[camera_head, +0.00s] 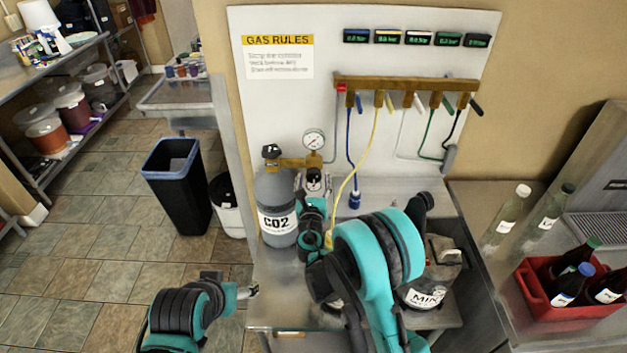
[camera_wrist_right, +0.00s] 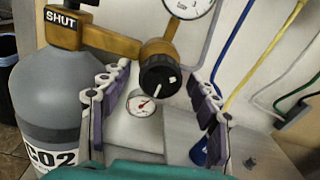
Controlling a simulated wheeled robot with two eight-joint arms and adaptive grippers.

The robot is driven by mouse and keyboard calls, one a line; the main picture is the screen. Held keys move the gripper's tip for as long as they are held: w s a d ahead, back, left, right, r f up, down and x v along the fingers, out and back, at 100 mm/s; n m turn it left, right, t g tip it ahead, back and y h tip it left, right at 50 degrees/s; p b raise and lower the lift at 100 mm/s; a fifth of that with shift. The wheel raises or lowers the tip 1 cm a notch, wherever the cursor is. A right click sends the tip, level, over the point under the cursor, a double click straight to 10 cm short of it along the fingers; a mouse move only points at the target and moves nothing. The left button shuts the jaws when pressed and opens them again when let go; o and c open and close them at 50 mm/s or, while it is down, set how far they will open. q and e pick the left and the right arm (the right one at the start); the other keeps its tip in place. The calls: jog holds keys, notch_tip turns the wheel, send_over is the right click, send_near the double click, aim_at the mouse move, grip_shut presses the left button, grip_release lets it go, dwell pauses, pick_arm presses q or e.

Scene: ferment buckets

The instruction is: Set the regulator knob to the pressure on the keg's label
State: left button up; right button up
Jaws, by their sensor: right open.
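The regulator's black knob (camera_wrist_right: 160,75) with a white mark sits on a brass body in the right wrist view, between the spread fingers of my right gripper (camera_wrist_right: 158,82). The fingers appear apart from it. A small gauge (camera_wrist_right: 143,104) with a red needle shows below the knob. In the head view, my right gripper (camera_head: 313,187) is at the regulator (camera_head: 300,161), below the large gauge (camera_head: 314,139). The keg (camera_head: 427,292) stands right of my right arm, partly hidden; its label is too small to read fully. My left gripper (camera_head: 248,292) is low, away from the regulator.
A grey CO2 cylinder (camera_head: 274,212) stands left of the regulator. Coloured hoses hang from a brass manifold (camera_head: 405,85) below several small displays. A red crate (camera_head: 575,310) of bottles is at right. Open floor (camera_head: 110,265) lies at left.

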jog(key=c, duration=1.1)
jog(key=shift+c, duration=0.2)
